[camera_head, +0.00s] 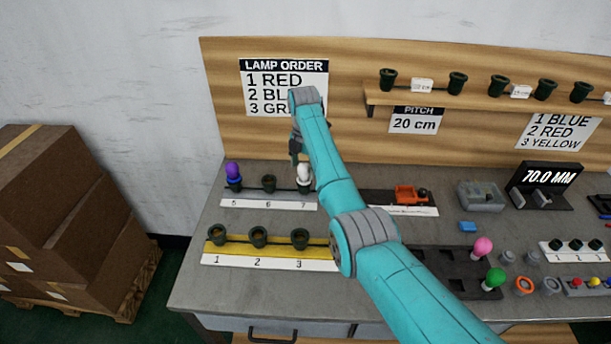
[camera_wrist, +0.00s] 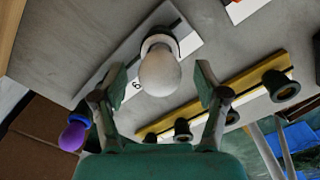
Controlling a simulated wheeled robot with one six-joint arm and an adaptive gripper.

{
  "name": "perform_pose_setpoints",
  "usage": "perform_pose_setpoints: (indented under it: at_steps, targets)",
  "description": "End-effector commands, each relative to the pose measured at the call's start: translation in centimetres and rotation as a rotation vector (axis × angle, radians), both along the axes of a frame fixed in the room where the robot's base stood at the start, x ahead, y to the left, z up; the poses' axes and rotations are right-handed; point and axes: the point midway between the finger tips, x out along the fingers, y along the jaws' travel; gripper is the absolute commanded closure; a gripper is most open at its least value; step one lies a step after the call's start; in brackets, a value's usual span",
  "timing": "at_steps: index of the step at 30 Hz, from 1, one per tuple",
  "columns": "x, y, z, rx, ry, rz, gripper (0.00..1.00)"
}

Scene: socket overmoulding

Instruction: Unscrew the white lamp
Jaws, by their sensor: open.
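The white lamp (camera_head: 304,173) stands upright in the dark socket at position 7 of the rear strip. In the wrist view the white bulb (camera_wrist: 160,72) shows in the middle, with its socket behind it. My gripper (camera_wrist: 160,84) is open, with one finger on either side of the bulb in that view. Gaps show between the bulb and both fingers. In the head view my gripper (camera_head: 296,147) is above the lamp, partly hidden by my arm. I cannot tell how far the fingertips are from the bulb in depth.
A purple lamp (camera_head: 233,172) stands at position 5, and the socket at 6 (camera_head: 269,184) is empty. The front yellow strip (camera_head: 270,251) has empty sockets 1 to 3. A pink lamp (camera_head: 482,247) and a green lamp (camera_head: 495,278) are at the right. The board stands behind.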

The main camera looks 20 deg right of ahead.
Motion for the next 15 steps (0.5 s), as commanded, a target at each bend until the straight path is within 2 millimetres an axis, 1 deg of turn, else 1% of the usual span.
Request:
perform_pose_setpoints:
  at_steps: [6, 15]
  targets:
    - [0.00, 0.00, 0.01, 0.000, 0.000, -0.235, 0.27]
    - [0.00, 0.00, 0.01, 0.000, 0.000, -0.389, 0.27]
